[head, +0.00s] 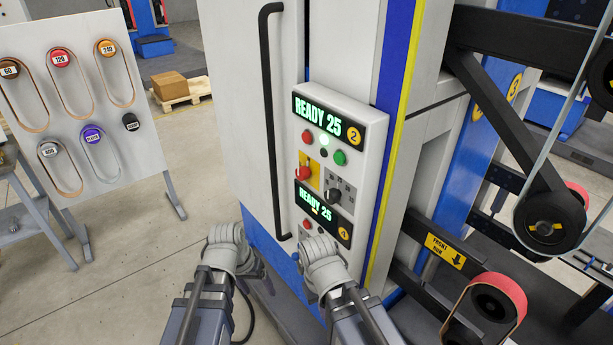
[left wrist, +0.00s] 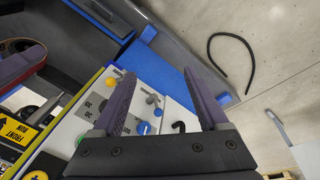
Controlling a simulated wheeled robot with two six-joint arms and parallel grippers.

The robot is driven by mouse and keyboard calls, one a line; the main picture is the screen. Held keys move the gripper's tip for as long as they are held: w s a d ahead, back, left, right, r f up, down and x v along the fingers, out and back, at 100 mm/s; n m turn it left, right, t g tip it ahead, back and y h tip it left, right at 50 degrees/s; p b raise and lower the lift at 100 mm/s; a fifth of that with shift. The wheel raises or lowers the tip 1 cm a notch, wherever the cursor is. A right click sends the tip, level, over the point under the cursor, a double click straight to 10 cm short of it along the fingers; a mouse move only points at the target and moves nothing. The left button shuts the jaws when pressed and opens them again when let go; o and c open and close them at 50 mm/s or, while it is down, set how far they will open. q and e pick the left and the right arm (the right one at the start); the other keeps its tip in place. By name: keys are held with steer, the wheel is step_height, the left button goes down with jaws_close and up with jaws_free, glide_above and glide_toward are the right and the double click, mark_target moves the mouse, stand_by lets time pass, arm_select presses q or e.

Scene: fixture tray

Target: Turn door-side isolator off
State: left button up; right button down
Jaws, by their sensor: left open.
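A control box (head: 350,110) stands beside the tall grey door (head: 235,90) with its long black handle (head: 272,130). It carries two displays reading READY 25, small buttons, a red knob (head: 304,172) on a yellow plate and a black rotary switch (head: 335,195) to its right. I cannot read their labels or settings. My left gripper (left wrist: 156,60) is open and empty in the left wrist view, above a pale panel (left wrist: 75,130) with small coloured controls and a black hooked part. My right arm's fingers are hidden.
Right of the box are black arms, rollers and a red belt (head: 512,285), by a yellow FRONT RUN sign (head: 445,250). A board (head: 75,105) with hanging belts stands at the left. A brown box on a pallet (head: 182,98) is behind. Open floor lies between.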

arm_select(q)
steer(key=w+d+r+m+t+h, duration=0.1)
steer(key=w+d+r+t+h, duration=0.15)
steer(key=w+h, duration=0.3)
steer(key=m+t+h, duration=0.3)
steer(key=t+h, duration=0.4)
glide_toward(299, 175)
steer(key=w+d, duration=0.1)
steer(key=shift+g+h, duration=0.25)
steer(key=shift+x, duration=4.2)
steer(key=shift+a+f, duration=0.1)
steer(key=shift+f, duration=0.05)
jaws_close()
